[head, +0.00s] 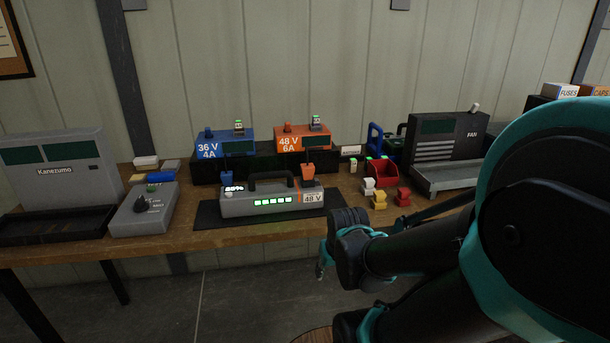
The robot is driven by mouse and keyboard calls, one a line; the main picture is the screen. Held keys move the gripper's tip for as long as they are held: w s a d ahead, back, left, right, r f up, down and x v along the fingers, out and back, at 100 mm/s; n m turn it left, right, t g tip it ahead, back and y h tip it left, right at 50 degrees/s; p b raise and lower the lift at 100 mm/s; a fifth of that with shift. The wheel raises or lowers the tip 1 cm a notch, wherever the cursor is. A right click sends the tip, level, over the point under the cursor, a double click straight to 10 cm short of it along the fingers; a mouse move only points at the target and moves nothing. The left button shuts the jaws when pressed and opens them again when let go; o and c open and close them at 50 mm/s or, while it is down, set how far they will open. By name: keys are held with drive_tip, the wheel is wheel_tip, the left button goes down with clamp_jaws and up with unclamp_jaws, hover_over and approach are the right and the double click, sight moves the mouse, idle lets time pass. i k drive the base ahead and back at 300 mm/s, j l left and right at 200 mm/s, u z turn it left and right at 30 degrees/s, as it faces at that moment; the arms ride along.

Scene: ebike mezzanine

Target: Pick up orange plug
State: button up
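The orange plug (308,172) is a small upright orange piece behind the right part of the grey battery pack (258,204), in front of the orange 48 V 6A charger (301,141). My gripper (323,262) is low at the table's front edge, right of and nearer than the pack, apart from the plug. It is mostly hidden behind my own arm, so I cannot tell whether it is open or shut.
A blue plug (227,179) stands left of the orange one, before the blue 36 V 4A charger (224,146). A red bin (382,173) and several small connectors are to the right. A grey dial box (144,210) is left. The pack lies on a dark mat (209,217).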

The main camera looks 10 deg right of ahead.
sight(307, 180)
drive_tip(key=i+l+u, duration=0.25)
drive_tip(key=l, duration=0.45)
drive_tip(key=l+u, duration=0.25)
drive_tip(key=l, duration=0.45)
drive_tip(key=k+j, duration=0.05)
